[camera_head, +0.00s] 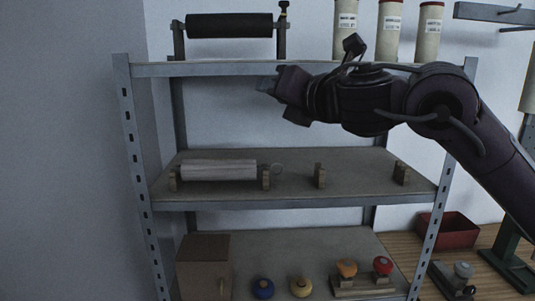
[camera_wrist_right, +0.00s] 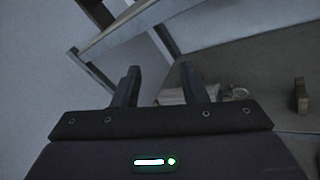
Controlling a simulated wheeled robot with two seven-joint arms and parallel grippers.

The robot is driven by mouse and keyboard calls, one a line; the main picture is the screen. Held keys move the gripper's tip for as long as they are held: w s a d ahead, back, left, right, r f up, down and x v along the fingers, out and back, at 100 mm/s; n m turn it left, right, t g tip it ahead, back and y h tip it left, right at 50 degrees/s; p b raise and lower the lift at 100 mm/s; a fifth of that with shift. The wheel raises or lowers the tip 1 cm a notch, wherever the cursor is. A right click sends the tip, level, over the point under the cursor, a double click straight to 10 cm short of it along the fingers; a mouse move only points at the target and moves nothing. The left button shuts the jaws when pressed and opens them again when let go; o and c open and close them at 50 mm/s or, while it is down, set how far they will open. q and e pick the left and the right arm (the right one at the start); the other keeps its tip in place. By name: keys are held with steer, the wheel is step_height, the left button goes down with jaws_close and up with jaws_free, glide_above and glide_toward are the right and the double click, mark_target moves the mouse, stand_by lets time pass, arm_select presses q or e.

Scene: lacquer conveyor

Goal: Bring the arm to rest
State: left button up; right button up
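My right arm (camera_head: 365,100) reaches in from the right in the head view, across the front of the metal shelf rack (camera_head: 300,204). Its gripper (camera_head: 267,86) points left, just below the top shelf's edge. In the right wrist view the two fingers (camera_wrist_right: 160,82) stand apart with nothing held between them. A pale roller (camera_head: 218,170) lies on wooden supports on the middle shelf, below the gripper. It shows partly behind the fingers in the wrist view (camera_wrist_right: 172,96). My left gripper is in neither view.
A black roller (camera_head: 230,26) and several labelled cylinders (camera_head: 389,30) stand on the top shelf. The bottom shelf holds a cardboard box (camera_head: 203,265) and several coloured knobs (camera_head: 301,287). A red bin (camera_head: 448,231) is at the right. Open room lies left of the rack.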

steer(key=a+f+m, duration=0.2)
steer(key=f+m, duration=0.2)
steer(key=f, duration=0.4)
steer(key=a+f+m, duration=0.2)
steer(key=f+m, duration=0.2)
steer(key=f, duration=0.3)
steer(key=s+d+f+m+g+h, duration=0.1)
steer(key=s+d+f+m+h, duration=0.15)
steer(key=f+m, duration=0.5)
steer(key=s+d+f+m+g+h, duration=0.1)
steer(key=s+d+f+m+h, duration=0.25)
steer(key=f, duration=0.65)
steer(key=s+d+f+m+g+h, duration=0.2)
steer(key=s+d+f+m+g, duration=0.3)
steer(key=s+d+f+m, duration=0.45)
steer(key=s+d+f+m+g+h, duration=0.1)
steer(key=s+d+f+m+g, duration=0.4)
steer(key=s+f, duration=0.8)
step_height(320, 180, down, 34)
steer(key=s+d+f+m+b, duration=0.1)
steer(key=s+b, duration=0.2)
steer(key=b, duration=0.1)
steer(key=s+d+f+g+b, duration=0.1)
steer(key=s+d+f+b, duration=0.1)
steer(key=s+f, duration=1.6)
steer(key=shift+s+d+f+g, duration=0.4)
steer(key=shift+d+f, duration=0.25)
steer(key=shift+d, duration=0.1)
